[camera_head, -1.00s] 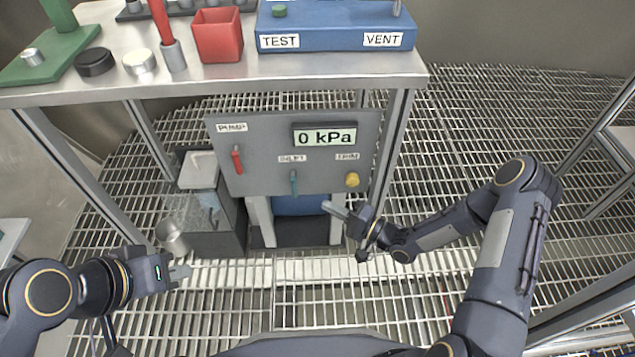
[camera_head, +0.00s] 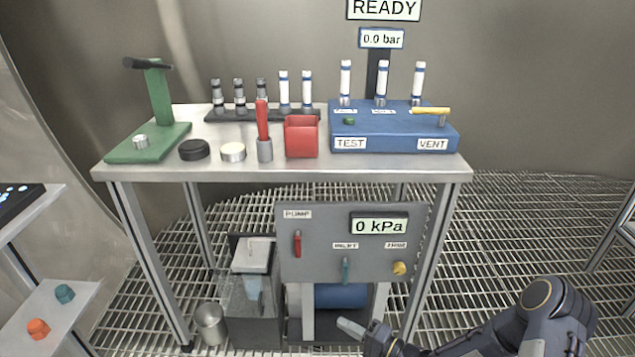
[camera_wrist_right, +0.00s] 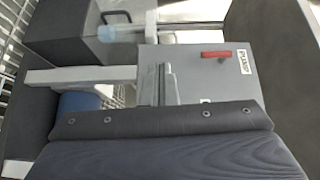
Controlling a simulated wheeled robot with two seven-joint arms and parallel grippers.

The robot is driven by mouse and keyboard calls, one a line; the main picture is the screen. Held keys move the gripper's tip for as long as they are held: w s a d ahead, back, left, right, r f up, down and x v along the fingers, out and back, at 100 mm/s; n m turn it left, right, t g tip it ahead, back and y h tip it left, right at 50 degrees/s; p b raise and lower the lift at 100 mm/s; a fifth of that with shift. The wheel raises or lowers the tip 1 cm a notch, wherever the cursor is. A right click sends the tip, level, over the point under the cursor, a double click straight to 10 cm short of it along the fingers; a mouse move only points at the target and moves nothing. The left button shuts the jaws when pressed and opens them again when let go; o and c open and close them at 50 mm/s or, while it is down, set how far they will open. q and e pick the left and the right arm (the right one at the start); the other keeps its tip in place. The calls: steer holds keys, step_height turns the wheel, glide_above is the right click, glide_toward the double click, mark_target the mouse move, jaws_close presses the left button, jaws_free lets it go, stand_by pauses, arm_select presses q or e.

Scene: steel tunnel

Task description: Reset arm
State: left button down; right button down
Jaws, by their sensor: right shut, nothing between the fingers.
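My right gripper (camera_head: 352,328) is at the bottom of the head view, in front of the lower part of the bench. It is shut and empty, below the grey control panel (camera_head: 327,258). The panel reads 0 kPa and carries a red pump lever (camera_head: 297,244), a teal inlet lever (camera_head: 346,271) and a yellow trim knob (camera_head: 399,268). In the right wrist view the shut fingers (camera_wrist_right: 168,84) show in front of the panel, whose red lever (camera_wrist_right: 215,54) is also visible. My left gripper is out of the head view.
A steel bench (camera_head: 240,172) holds a green press (camera_head: 150,140), a red box (camera_head: 301,137) and a blue test block (camera_head: 395,133). A side shelf (camera_head: 62,320) with two small knobs stands at left. A metal cup (camera_head: 210,323) stands under the bench. Grating at right is open.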

steer(key=w+d+r+n+h, duration=0.2)
steer(key=w+d+r+h, duration=0.2)
steer(key=d+r+h, duration=0.4)
steer(key=s+d+r+h, duration=0.4)
steer(key=d+r, duration=0.3)
steer(key=d, duration=0.2)
steer(key=s+d+r+g+h, duration=0.2)
steer(key=s+r, duration=0.4)
steer(key=s, duration=0.5)
steer(key=s+a+r+n+g+y, duration=0.1)
steer(key=s+a+y, duration=0.15)
steer(key=s, duration=0.45)
steer(key=s+a+r+n+g+y, duration=0.1)
steer(key=s+a+n, duration=0.15)
steer(key=s, duration=0.55)
step_height(320, 180, up, 33)
steer(key=p, duration=3.3)
steer(key=shift+s+a+r+p, duration=0.2)
steer(key=shift+s+a+p, duration=0.1)
steer(key=shift+s+p, duration=0.1)
steer(key=shift+w+f+m, duration=0.1)
steer(key=shift+m, duration=0.15)
